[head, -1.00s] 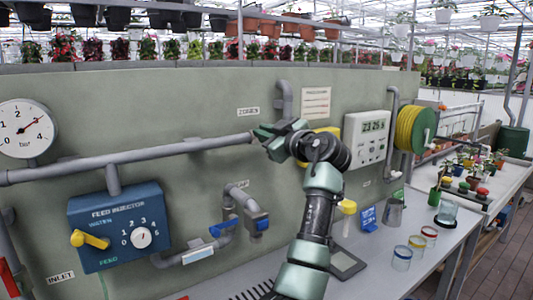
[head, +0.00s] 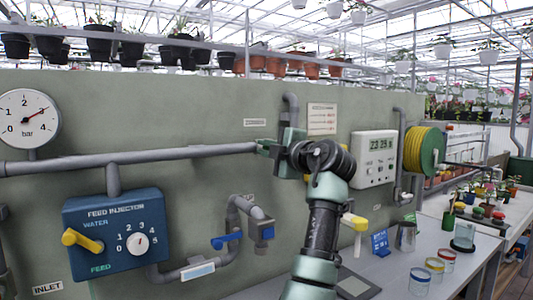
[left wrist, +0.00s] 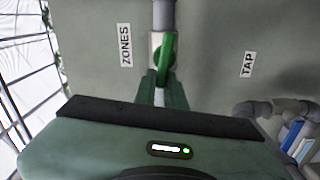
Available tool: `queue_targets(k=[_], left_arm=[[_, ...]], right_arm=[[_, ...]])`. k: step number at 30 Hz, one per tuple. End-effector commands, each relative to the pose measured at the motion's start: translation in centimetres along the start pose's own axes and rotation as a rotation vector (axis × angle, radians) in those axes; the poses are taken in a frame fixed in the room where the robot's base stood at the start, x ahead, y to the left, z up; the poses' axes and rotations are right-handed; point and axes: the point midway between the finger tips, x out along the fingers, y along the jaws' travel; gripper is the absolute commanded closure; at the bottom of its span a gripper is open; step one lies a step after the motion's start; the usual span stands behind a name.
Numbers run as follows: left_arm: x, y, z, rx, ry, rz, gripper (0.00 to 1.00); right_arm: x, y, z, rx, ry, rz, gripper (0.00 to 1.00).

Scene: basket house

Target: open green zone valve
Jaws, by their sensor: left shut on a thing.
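The green zone valve (left wrist: 168,52) shows in the left wrist view as a green lever on a grey pipe, beside the ZONES label (left wrist: 125,45). My left gripper (left wrist: 161,92) is shut on the lower part of this lever. In the head view my left gripper (head: 270,148) is at the right end of the long grey pipe (head: 130,158), against the wall. It hides the valve there. My right gripper is not in view.
A blue feed injector (head: 112,235) with a yellow lever is at left, under a pressure gauge (head: 27,118). A blue-handled tap (head: 228,240) is below the gripper. A display box (head: 373,158) and yellow hose reel (head: 415,150) are at right. Glass jars (head: 420,280) stand on the bench.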

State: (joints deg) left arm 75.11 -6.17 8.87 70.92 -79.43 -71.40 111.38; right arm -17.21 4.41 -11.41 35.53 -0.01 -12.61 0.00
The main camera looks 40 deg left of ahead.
Motion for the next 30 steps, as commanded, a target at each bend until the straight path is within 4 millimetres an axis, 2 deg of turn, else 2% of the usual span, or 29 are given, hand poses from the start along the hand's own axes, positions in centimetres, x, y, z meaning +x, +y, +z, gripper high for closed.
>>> queue_targets(k=[10,27,28,30], left_arm=[[0.03,-0.31,-0.04,-0.152,0.0,0.003,1.0],[0.04,-0.33,-0.05,-0.181,0.0,0.003,1.0],[0.04,-0.33,-0.04,-0.181,0.0,0.003,0.83],[0.04,-0.35,-0.04,-0.181,0.0,0.003,0.67]], right_arm=[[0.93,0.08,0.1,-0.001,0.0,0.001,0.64],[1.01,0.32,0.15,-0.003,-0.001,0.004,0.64],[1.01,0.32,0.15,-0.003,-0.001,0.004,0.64],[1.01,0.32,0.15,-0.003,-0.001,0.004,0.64]])
